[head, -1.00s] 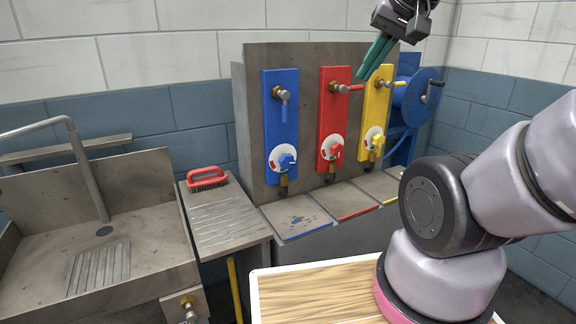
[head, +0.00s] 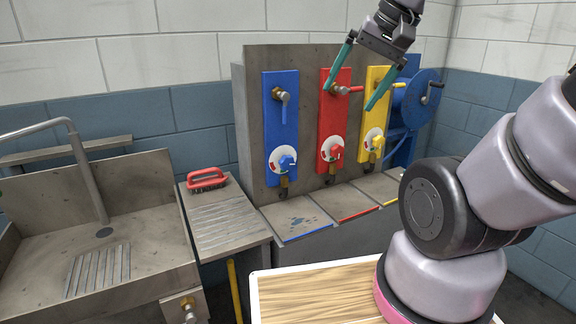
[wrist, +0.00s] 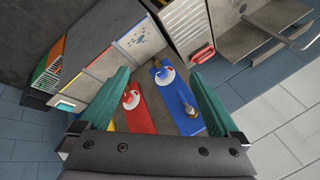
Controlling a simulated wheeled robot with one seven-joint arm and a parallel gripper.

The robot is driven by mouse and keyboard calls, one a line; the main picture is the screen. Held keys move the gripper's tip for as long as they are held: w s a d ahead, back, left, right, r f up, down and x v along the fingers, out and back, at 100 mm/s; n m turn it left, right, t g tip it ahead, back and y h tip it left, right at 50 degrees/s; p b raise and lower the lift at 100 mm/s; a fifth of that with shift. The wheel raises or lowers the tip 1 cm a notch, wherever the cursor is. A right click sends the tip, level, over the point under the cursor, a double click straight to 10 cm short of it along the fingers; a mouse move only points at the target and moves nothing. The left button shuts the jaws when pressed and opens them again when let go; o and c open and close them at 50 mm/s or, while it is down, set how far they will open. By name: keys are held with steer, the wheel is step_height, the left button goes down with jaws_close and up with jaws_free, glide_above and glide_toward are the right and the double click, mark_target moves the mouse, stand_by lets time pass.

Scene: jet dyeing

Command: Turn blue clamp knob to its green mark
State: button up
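The blue clamp knob (head: 286,162) sits on a white dial (head: 276,158) with coloured marks, low on the blue panel (head: 281,110). In the wrist view the blue knob (wrist: 163,73) shows on its dial near the centre. The green mark is too small to place surely. My gripper (head: 348,100) is open and empty, its two teal fingers wide apart, in front of the upper red and yellow panels and above the knob's height. It is to the right of the blue knob and apart from it.
A red panel (head: 334,110) and a yellow panel (head: 377,100) stand to the right with similar knobs and valves. A valve lever (head: 284,96) sticks out above the blue knob. A red brush (head: 207,180) lies on the drainboard (head: 222,218) beside the sink (head: 130,215).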

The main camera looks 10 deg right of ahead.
steer(key=s+a+f+m+g+y, duration=0.1)
steer(key=a+f+g+y, duration=0.25)
steer(key=a, duration=0.25)
steer(key=a+f+g+y, duration=0.2)
steer(key=a+g+y, duration=0.25)
steer(key=a, duration=0.25)
steer(key=w+a+m+t+y, duration=0.2)
steer(key=w+a+m+y, duration=0.35)
steer(key=w+y, duration=0.25)
steer(key=w+d+f+m+t+y, duration=0.1)
steer(key=w+d+f+m+t, duration=0.15)
steer(key=w+m+t, duration=0.35)
steer(key=m+t+h, duration=1.3)
steer(key=m+h, duration=0.2)
glide_toward(288, 164)
steer(key=shift+x, duration=5.15)
steer(key=shift+d, duration=0.1)
